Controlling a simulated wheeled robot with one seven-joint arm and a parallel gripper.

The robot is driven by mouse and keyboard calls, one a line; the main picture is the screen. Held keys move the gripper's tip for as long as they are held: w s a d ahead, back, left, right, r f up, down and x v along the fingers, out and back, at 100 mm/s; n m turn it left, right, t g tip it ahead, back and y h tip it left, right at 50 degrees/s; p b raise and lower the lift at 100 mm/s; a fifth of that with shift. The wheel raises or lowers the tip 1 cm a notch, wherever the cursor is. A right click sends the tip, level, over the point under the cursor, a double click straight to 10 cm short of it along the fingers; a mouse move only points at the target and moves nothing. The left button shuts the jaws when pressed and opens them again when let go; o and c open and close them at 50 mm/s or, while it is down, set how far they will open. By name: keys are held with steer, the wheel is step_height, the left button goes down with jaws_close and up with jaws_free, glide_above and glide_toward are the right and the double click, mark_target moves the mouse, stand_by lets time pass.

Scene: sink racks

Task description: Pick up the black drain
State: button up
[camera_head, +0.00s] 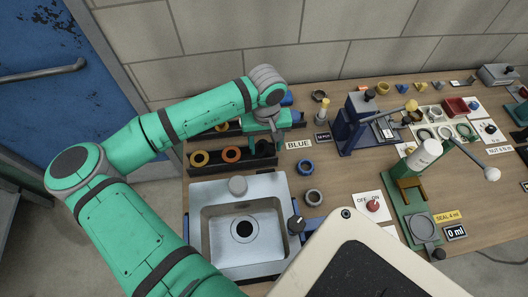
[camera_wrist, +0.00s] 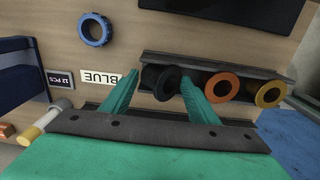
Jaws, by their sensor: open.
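The black drain (camera_wrist: 160,82) is a dark ring lying in a dark rack (camera_wrist: 217,68), at the left end of a row in the wrist view. Next to it are an orange ring (camera_wrist: 222,86) and a yellow ring (camera_wrist: 269,94). My gripper (camera_wrist: 159,76) is open, its two green fingers on either side of the black drain, with nothing held. I cannot tell whether the fingers touch it. In the head view my gripper (camera_head: 264,143) is over the right end of the front rack and largely hides the black drain.
A steel sink (camera_head: 197,215) with a dark round hole stands in front of the rack. A blue ring (camera_head: 305,167), a grey ring (camera_head: 314,197) and a BLUE label (camera_head: 299,144) lie to the right. A blue press (camera_head: 345,135) and a green stand (camera_head: 400,215) stand farther right.

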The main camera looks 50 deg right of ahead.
steer(key=f, duration=0.4)
steer(key=shift+w+a+f, duration=0.1)
steer(key=shift+w+a, duration=0.2)
steer(key=shift+w, duration=0.05)
steer(key=shift+c, duration=0.3)
steer(key=c, duration=0.8)
